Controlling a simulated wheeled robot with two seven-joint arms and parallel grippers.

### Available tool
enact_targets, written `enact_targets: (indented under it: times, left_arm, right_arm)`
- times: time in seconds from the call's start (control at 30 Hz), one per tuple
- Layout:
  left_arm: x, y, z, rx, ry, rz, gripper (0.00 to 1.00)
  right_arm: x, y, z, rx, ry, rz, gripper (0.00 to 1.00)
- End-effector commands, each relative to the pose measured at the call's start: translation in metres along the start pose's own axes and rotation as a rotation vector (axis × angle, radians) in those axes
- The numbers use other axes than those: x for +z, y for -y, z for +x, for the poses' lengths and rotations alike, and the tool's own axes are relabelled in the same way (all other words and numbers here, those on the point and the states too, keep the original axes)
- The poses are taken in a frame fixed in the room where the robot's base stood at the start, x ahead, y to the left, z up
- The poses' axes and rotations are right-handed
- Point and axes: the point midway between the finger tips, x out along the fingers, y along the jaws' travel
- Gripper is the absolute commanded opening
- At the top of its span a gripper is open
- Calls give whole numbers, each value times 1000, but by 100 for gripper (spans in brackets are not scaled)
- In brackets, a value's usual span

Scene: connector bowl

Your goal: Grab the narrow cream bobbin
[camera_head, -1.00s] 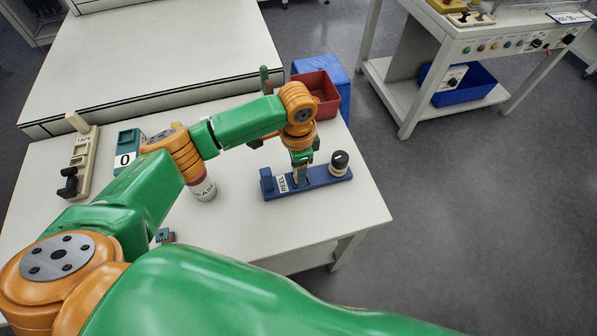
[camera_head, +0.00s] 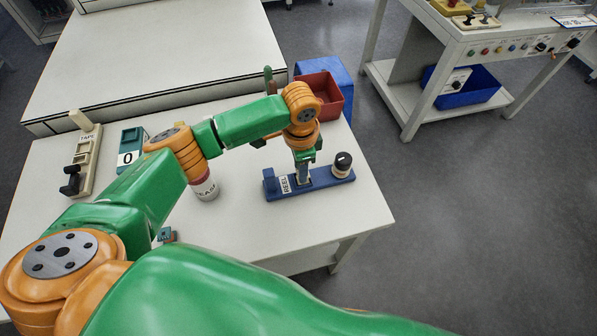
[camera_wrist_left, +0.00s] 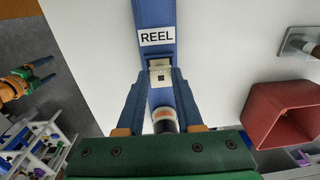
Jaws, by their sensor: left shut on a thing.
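The narrow cream bobbin (camera_wrist_left: 160,76) shows small and pale at the blue board in the left wrist view, between my left fingertips. My left gripper (camera_wrist_left: 163,80) is shut on it; in the head view this gripper (camera_head: 303,180) reaches down to the middle of the blue reel board (camera_head: 325,182). The fingers mostly hide the bobbin in the head view, and I cannot tell whether it is clear of the board. My right gripper (camera_wrist_left: 50,70) is open and empty at the left of the left wrist view.
A red bin (camera_head: 322,90) and a blue bin (camera_head: 340,75) stand behind. Table front is mostly clear.

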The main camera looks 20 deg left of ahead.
Motion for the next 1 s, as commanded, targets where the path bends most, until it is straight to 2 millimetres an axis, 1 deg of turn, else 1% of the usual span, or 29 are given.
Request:
enact_targets:
  times: [0.03, 0.07, 0.17, 0.27, 0.37, 0.4, 0.5, 0.6, 0.7, 0.8, 1.0]
  left_arm:
    - [5, -11, 10, 34, 23, 11, 0]
    - [4, -11, 6, 32, 22, 12, 0]
    - [4, -12, -15, 32, 21, 13, 0]
    - [2, -32, -44, 29, 16, 19, 0]
    - [1, -57, -79, 25, 13, 20, 0]
    - [1, -69, -90, 22, 15, 21, 0]
    - [1, -100, -104, 21, 17, 22, 0]
    - [1, -123, -114, 22, 17, 20, 0]
    - [0, -137, -120, 23, 16, 16, 0]
    - [0, -144, -122, 24, 18, 12, 0]
    - [0, -145, -123, 24, 17, 9, 0]
  right_arm:
    - [1, 0, 7, 0, 0, 0, 82]
    - [1, 0, 8, 0, 0, 0, 82]
    - [1, 0, 12, 0, 1, 0, 82]
    - [1, 0, 7, 1, 0, 0, 82]
    - [0, 0, 5, 1, 0, 0, 82]
    - [0, -1, -1, 1, 0, 0, 82]
    - [0, -1, -8, 1, 1, 0, 82]
    - [0, -1, -10, 1, 2, 0, 82]
    - [0, -1, -10, 1, 2, 0, 82]
    - [0, -1, -10, 1, 2, -1, 82]
    - [0, -1, -10, 1, 2, -1, 82]
